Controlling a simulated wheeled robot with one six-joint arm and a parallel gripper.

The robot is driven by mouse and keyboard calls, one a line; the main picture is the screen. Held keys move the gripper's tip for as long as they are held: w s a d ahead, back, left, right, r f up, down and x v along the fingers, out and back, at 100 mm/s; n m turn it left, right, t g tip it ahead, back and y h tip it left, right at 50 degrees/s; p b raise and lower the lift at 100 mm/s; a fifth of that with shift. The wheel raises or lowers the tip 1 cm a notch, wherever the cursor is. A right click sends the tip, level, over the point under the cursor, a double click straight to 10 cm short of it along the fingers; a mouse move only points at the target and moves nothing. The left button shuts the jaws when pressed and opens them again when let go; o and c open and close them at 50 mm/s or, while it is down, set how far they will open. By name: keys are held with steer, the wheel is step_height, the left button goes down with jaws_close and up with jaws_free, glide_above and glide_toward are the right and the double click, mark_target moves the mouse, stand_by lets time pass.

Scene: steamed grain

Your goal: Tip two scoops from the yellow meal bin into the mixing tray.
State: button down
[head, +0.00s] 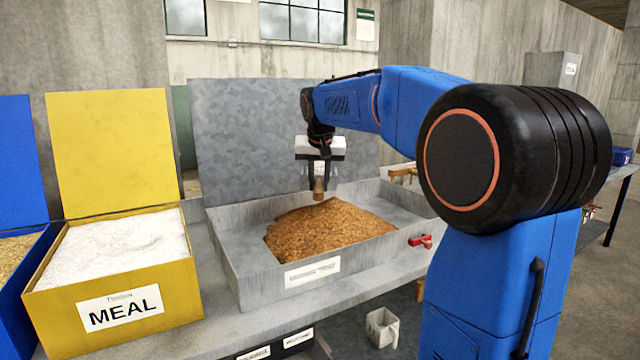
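The yellow meal bin (175,302) stands at the left with its lid up and a MEAL label on its front. It is nearly full of white meal (115,248). The grey metal mixing tray (245,283) is in the middle, holding a wide mound of brown grain (325,235). My gripper (318,183) points down over the back of the mound. A short tan wooden piece (319,190), like a handle, shows at its fingertips. I cannot tell whether the fingers grip it or only stand around it. No scoop bowl is visible.
A blue bin (20,285) with yellowish grain stands left of the yellow bin. A red clamp-like item (421,240) is at the tray's right front. A pale container (382,327) sits below the bench. My arm hides part of the right side.

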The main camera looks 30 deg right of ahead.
steer(key=s+d+m+t+y, duration=0.3)
steer(key=d+m+t+y, duration=0.3)
steer(key=y, duration=0.5)
steer(key=shift+d+r+t+y, duration=0.25)
steer(key=shift+d+t+y, duration=0.15)
steer(key=shift+d+t, duration=0.65)
steer(key=shift+d+r, duration=0.1)
stand_by(0.3)
step_height(320, 180, up, 6)
steer(key=shift+s+f, duration=0.1)
steer(key=c, duration=2.1)
jaws_free()
jaws_close()
